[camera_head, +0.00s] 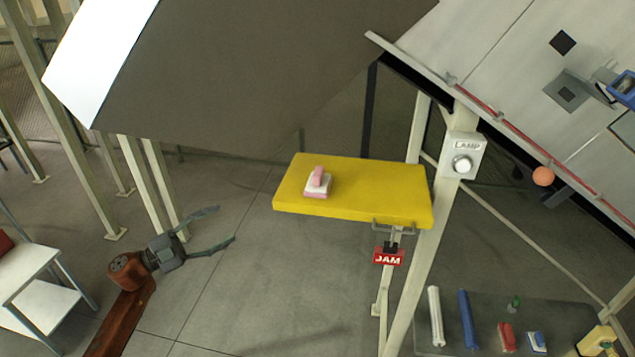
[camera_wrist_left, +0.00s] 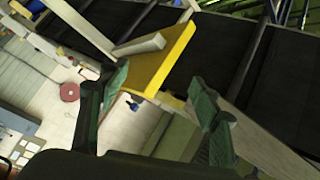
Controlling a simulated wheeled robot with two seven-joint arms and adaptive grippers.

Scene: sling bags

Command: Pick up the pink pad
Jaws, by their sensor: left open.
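The pink pad (camera_head: 318,180) sits on the left half of a yellow shelf (camera_head: 380,190) in the head view. It has a pink raised top over a whitish and pink base. My left gripper (camera_head: 220,224) is open and empty, to the left of the shelf and apart from it, with its two fingers pointing right. In the left wrist view the open fingers (camera_wrist_left: 160,88) frame the yellow shelf (camera_wrist_left: 178,55), which looks tilted. I cannot make out the pad for sure in that view. My right gripper is not in view.
A large dark panel (camera_head: 240,70) hangs above and behind the shelf. A pale post with a LAMP box (camera_head: 462,158) stands right of it. A red JAM sign (camera_head: 388,257) hangs below. A dark tray (camera_head: 470,310) holds several items at lower right. Open floor lies between gripper and shelf.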

